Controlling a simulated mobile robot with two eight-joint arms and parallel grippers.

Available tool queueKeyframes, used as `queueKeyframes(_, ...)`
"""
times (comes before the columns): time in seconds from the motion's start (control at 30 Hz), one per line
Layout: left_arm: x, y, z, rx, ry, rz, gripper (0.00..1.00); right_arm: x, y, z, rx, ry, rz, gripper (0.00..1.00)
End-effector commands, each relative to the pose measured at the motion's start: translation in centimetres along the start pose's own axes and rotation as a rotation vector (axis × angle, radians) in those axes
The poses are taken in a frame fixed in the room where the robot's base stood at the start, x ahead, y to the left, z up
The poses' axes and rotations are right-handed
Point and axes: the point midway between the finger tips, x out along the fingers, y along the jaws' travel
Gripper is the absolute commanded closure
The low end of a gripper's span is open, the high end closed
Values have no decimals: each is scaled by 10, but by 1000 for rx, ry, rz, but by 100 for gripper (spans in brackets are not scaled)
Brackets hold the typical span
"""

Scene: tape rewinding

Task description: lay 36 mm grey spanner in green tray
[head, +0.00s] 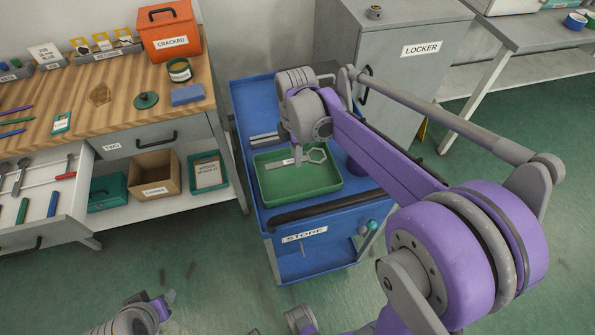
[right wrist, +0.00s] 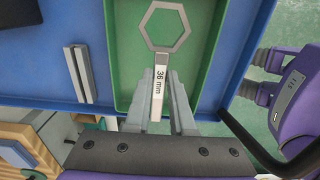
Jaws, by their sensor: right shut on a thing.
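The 36 mm grey spanner (head: 316,156) has a hexagonal ring end and a white "36 mm" label. My right gripper (head: 298,160) is shut on its handle over the green tray (head: 270,199). In the right wrist view, the spanner (right wrist: 163,55) stands between the fingers (right wrist: 160,85) with its ring pointing away, over the tray floor (right wrist: 125,45). I cannot tell whether the spanner touches the tray. The tray sits on top of the blue cart marked "STORE". My left gripper (head: 169,298) is low at the bottom left, away from the cart; its jaw opening is unclear.
The blue cart (head: 250,100) also carries grey metal bars (head: 264,140) beside the tray and a dark handle bar (head: 325,210) at its front. A wooden bench (head: 60,90) with an open drawer stands left. A grey locker (head: 400,80) stands behind.

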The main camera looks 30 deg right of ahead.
Motion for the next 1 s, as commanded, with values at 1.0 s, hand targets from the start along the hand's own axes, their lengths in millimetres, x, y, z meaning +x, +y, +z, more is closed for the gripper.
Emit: queueKeyframes(1.0,8,0,6,0,-3,0,50,68,0,0,0,0,0,64)
